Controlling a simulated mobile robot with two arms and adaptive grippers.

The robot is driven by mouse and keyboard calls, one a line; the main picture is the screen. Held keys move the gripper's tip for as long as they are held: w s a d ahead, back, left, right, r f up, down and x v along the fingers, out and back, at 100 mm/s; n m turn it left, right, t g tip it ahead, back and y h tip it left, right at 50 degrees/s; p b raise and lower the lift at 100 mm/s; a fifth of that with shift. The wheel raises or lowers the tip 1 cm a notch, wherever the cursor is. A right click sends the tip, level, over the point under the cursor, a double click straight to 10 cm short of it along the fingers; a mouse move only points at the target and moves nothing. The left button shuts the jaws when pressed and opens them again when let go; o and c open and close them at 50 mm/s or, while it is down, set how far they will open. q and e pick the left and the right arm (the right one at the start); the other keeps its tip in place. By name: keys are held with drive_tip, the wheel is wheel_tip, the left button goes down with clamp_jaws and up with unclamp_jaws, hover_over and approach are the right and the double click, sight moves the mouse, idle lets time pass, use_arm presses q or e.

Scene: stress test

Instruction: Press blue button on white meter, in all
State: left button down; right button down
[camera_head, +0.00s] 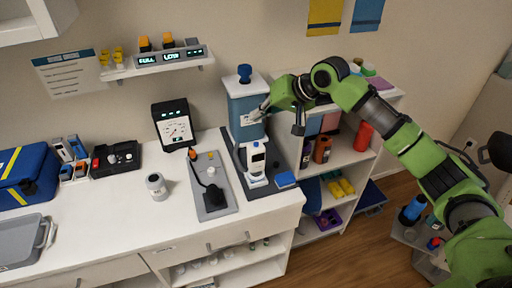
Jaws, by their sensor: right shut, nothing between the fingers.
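A white meter (255,162) with a small dark display stands upright on a dark base in front of a tall blue-grey unit (240,102). I cannot clearly make out a blue button on the meter at this size. My right gripper (258,114) is shut and empty. My left gripper is not in view.
A blue knob (244,73) tops the tall unit. A white shelf (345,152) stands right. The counter's front middle is clear.

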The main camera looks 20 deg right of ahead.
drive_tip(key=b, duration=0.5)
hover_over(258, 144)
wheel_tip(258, 144, down, 5)
drive_tip(key=shift+r, duration=0.1)
drive_tip(key=shift+f, duration=1.1)
drive_tip(key=shift+f, duration=0.1)
drive_tip(key=shift+f+p, duration=0.25)
drive_tip(key=shift+p, duration=0.1)
drive_tip(key=shift+f, duration=0.1)
